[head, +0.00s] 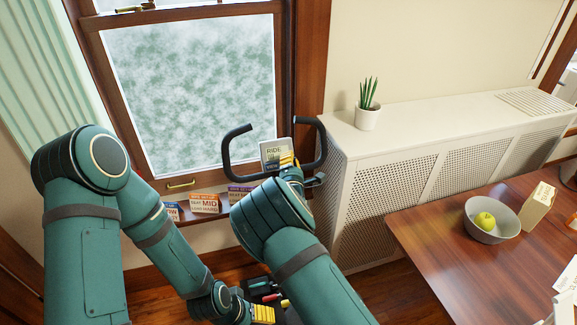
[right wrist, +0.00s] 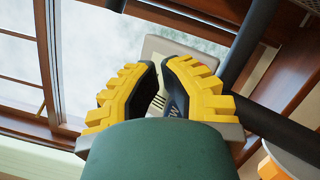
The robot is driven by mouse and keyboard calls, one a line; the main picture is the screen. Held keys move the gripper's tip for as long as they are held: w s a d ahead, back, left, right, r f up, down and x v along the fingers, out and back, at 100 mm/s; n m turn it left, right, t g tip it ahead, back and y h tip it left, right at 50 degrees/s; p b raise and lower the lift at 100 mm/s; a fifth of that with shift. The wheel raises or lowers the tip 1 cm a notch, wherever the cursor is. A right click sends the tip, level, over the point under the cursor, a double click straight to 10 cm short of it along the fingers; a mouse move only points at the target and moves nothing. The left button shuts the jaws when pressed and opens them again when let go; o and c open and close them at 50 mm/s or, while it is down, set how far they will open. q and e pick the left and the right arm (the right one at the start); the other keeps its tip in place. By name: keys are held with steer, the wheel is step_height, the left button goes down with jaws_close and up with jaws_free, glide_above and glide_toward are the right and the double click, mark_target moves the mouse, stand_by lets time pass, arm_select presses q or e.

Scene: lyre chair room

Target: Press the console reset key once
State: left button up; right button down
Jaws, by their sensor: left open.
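The console (head: 274,150) is a pale panel reading "RIDE", between black curved handlebars below the window. It shows in the right wrist view (right wrist: 158,48) as a pale plate with dark lettering, partly behind the fingers. My right gripper (head: 287,161) is at the console's lower right, its yellow fingertips in front of the panel. In the right wrist view the fingers (right wrist: 160,68) are close together with a narrow gap; whether they touch the console cannot be told. The reset key cannot be made out. My left gripper (head: 263,315) is open, low at the bottom edge.
Orange and purple cards (head: 204,204) stand on the sill left of the console. A white radiator cover (head: 440,120) with a potted plant (head: 368,113) is at the right. A wooden table (head: 435,235) holds a grey bowl (head: 490,236) with a green apple (head: 484,220) and a carton (head: 537,206).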

steer(key=shift+w+a+f+b, duration=0.15)
steer(key=shift+w+f+b, duration=0.15)
steer(key=shift+w+b, duration=0.3)
stand_by(1.1)
steer(key=shift+s+r, duration=0.15)
steer(key=shift+s, duration=0.1)
steer(key=shift+s+d+r, duration=0.2)
steer(key=shift+s+r, duration=0.1)
steer(key=shift+s, duration=0.3)
steer(key=shift+s+d+r+p, duration=0.25)
steer(key=shift+s+r+p, duration=0.2)
steer(key=shift+s, duration=0.25)
steer(key=shift+s+d+r+p, duration=0.2)
steer(key=shift+s+r+p, duration=0.2)
steer(key=shift+s, duration=0.25)
steer(key=shift+s+d+r+p, duration=0.25)
steer(key=shift+s+r+p, duration=0.2)
steer(key=shift+s, duration=0.25)
